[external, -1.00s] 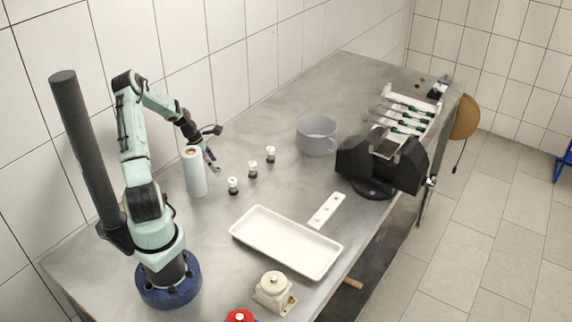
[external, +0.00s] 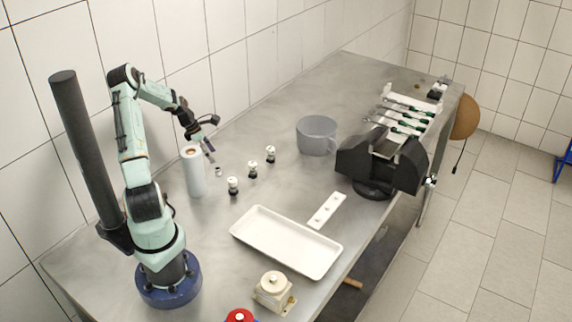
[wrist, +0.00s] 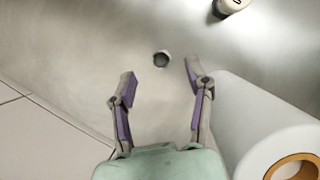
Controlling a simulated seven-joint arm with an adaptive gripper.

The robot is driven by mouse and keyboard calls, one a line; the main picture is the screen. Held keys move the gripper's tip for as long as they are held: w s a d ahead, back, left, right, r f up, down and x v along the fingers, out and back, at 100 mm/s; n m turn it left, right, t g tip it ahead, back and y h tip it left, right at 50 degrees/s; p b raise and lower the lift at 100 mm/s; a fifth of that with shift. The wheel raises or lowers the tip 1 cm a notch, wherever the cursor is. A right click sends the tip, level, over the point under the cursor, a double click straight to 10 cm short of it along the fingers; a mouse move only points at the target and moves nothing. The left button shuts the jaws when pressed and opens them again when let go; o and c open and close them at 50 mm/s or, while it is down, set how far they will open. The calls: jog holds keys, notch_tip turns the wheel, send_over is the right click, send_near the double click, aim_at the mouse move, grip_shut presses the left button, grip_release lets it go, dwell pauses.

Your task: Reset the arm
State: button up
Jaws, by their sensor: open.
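My gripper (external: 209,153) is raised above the metal table, beside the white paper roll, and points downward. In the wrist view my gripper (wrist: 160,72) is open, with its two purple-and-grey fingers apart and nothing between them. A small metal nut-like piece (wrist: 161,59) lies on the table just beyond the fingertips. It also shows as a small piece (external: 218,171) on the table in the external view, below and apart from my gripper.
The paper roll (external: 195,174) stands close to my gripper, also at lower right in the wrist view (wrist: 275,125). Several small black-and-white pieces (external: 253,169) stand nearby. A grey pot (external: 317,135), white tray (external: 270,238) and black machine (external: 382,160) are farther right.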

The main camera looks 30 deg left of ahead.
jog(key=s+d+r+m+g+y, duration=0.3)
jog(key=s+d+r+m, duration=0.75)
jog(key=r+m, duration=0.2)
jog(key=s+d+r+m, duration=0.2)
jog(key=s+d+m, duration=0.1)
jog(key=s+m, duration=0.3)
jog(key=s+d+r+m+y, duration=0.1)
jog(key=s+d+m, duration=0.3)
jog(key=s, duration=0.5)
jog(key=r+m, duration=0.1)
jog(key=m, duration=0.1)
jog(key=shift+s+r+m, duration=0.15)
jog(key=shift+r+m, duration=0.15)
jog(key=shift+m, duration=0.05)
